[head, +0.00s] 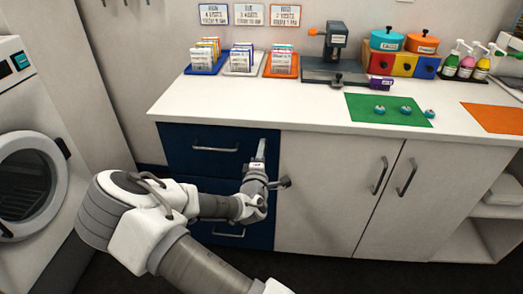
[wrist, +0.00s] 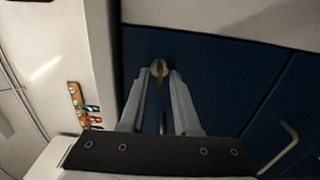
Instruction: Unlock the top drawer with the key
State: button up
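The top drawer (head: 208,148) is the upper dark blue front under the left end of the counter, and it is closed. It also fills the middle of the wrist view (wrist: 225,75). My gripper (head: 259,150) points at the right part of this drawer front. In the wrist view, a round silver lock (wrist: 158,65) with a narrow brass key-like piece (wrist: 160,77) shows between my fingertips (wrist: 161,76). The fingers stand apart with gaps beside the brass piece. Contact is not clear. In the head view my gripper hides the lock and key.
Another blue drawer with a handle (head: 229,233) lies below. A pale cabinet with two doors (head: 340,185) stands to the right, and a white washer (head: 30,170) to the left. The counter (head: 220,102) overhangs the drawers. A small rack with hanging items (wrist: 78,105) is at left.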

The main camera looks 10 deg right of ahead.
jog(key=shift+o, duration=0.5)
jog(key=p+v, duration=0.2)
jog(key=v, duration=1.5)
jog(key=shift+s, duration=0.2)
